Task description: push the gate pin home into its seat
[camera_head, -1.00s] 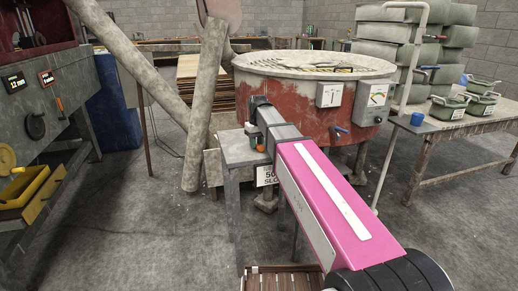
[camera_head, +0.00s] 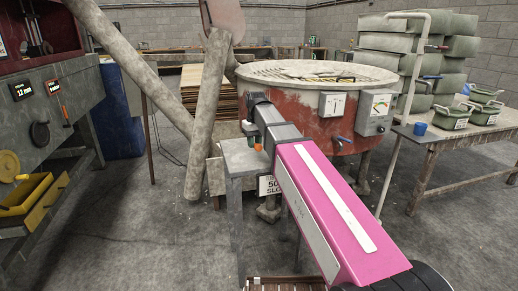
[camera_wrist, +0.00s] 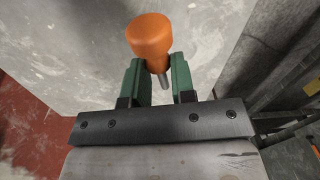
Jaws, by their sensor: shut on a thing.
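The pin has an orange knob (camera_wrist: 150,38) and a short bare metal shank (camera_wrist: 163,80). My gripper (camera_wrist: 160,72) is shut on it, with a green finger on each side. In the head view the orange knob (camera_head: 258,148) shows small at the end of my arm, just above the grey stand (camera_head: 240,158). The shank's tip looks free in the wrist view. I cannot make out a seat for the pin in either view.
A red and white round vat (camera_head: 310,110) with gauge boxes (camera_head: 378,112) stands behind my arm. A slanted post (camera_head: 207,115) rises left of the stand. A table (camera_head: 455,135) with green pots is at the right, a yellow tray (camera_head: 25,195) at the left.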

